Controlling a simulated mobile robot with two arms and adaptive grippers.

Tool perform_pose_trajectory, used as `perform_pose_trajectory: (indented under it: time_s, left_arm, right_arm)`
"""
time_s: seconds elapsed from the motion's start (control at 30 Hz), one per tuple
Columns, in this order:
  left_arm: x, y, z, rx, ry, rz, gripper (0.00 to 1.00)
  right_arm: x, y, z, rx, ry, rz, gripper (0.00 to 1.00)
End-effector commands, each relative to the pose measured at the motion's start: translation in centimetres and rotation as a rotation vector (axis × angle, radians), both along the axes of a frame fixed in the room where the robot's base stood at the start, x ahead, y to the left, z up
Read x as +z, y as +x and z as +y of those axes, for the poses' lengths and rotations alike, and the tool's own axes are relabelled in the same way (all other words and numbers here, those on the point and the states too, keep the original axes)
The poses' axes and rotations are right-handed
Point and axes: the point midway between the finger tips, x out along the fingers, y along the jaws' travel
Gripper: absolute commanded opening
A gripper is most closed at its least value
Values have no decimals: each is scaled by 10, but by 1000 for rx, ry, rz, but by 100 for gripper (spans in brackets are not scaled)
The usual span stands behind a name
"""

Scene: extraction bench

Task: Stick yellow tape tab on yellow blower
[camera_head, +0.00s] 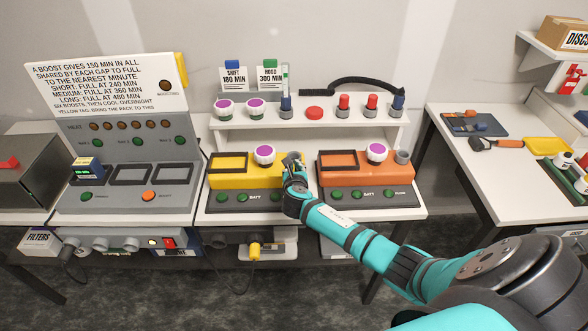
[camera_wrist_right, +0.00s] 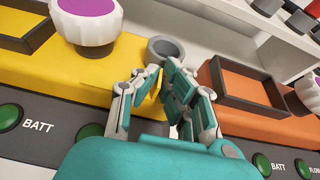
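The yellow blower (camera_head: 222,182) stands left of centre on the bench, with a dark-rimmed rectangular recess and a white knob with a purple top. It also shows in the wrist view (camera_wrist_right: 70,75). My right gripper (camera_head: 293,160) is at the blower's right end, beside the grey ring-shaped cup (camera_wrist_right: 166,49). Its fingertips (camera_wrist_right: 157,70) nearly meet in the wrist view. A small yellow patch shows between the fingers; I cannot tell whether it is the tape tab or the blower behind. No separate tape tab is clearly visible. My left gripper is out of view.
An orange blower (camera_head: 345,165) stands close on the right of the yellow one. A white shelf (camera_head: 325,124) with knobs and coloured buttons rises behind both. A grey boost console (camera_head: 105,148) stands to the left. A side table (camera_head: 450,175) with tools is at right.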

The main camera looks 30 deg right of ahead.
Motion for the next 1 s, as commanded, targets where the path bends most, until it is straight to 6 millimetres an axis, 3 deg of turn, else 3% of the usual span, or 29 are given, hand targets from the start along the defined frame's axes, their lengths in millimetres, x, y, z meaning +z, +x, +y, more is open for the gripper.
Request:
perform_pose_trajectory:
  time_s: [0.27, 0.5, 0.83, 1.0]
  left_arm:
    - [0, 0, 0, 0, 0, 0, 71]
    - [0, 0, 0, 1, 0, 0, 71]
    - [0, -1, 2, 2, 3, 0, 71]
    - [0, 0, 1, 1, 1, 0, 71]
  right_arm:
    - [-3, -1, 1, 1, 1, 5, 0]
    - [-3, -1, 0, 0, 1, 5, 32]
    - [-1, -3, 1, 0, 0, 5, 33]
    - [6, -17, 10, 2, -1, 3, 33]
